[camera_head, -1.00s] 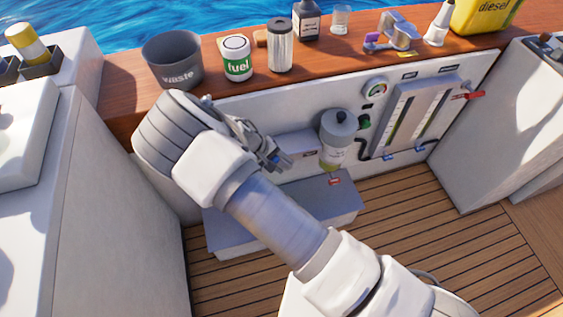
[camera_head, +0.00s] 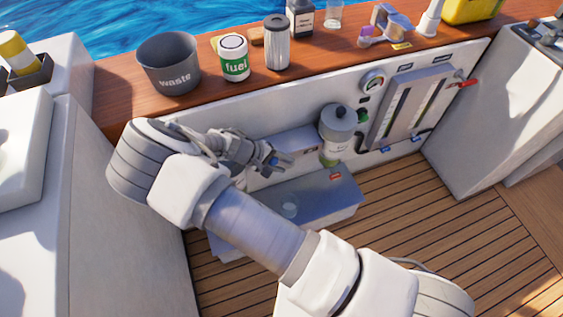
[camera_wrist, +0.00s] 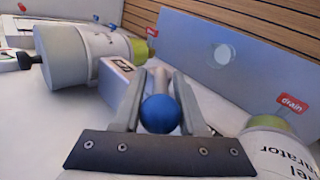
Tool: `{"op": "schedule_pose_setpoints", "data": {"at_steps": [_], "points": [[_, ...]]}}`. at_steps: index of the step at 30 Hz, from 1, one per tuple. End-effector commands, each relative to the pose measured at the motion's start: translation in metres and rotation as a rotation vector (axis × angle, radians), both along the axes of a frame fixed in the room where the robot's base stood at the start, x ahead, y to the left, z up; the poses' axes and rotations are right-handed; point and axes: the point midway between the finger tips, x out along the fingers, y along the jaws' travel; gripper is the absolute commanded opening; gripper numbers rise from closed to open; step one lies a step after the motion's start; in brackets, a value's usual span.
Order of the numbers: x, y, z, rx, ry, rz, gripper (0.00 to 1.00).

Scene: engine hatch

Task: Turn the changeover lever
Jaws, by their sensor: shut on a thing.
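The changeover lever shows in the wrist view as a blue ball knob (camera_wrist: 160,113) on a pale stem, beside a labelled box (camera_wrist: 121,80) on the white panel. My gripper (camera_wrist: 158,100) has its fingers on both sides of the lever, shut on it. In the head view my gripper (camera_head: 279,161) is at the panel, beside the same pale box (camera_head: 296,143); my wrist and forearm hide much of the area. One separator (camera_head: 337,122) stands to the right of the gripper. In the wrist view a second separator (camera_wrist: 282,150) is partly cut off at lower right.
A grey tray (camera_head: 335,197) lies below on the wooden deck. A gauge (camera_head: 372,82) and a red-handled valve (camera_head: 466,84) are farther right.

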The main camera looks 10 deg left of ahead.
Motion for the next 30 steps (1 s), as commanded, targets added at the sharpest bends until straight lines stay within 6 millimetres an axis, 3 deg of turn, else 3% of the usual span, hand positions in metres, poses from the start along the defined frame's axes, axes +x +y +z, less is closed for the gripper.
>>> {"op": "schedule_pose_setpoints", "data": {"at_steps": [6,7,8,17,24,30], "points": [[-0.002,0.002,-0.003,0.002,0.004,0.005,0.00],[-0.002,0.002,-0.003,0.002,0.004,0.005,0.47],[-0.002,0.002,-0.003,0.002,0.004,0.005,0.52],[-0.001,0.001,0.002,0.002,0.003,0.002,0.52],[-0.002,0.003,0.043,0.007,0.002,0.004,0.52],[-0.003,-0.042,0.068,0.000,0.003,-0.001,0.52]]}}
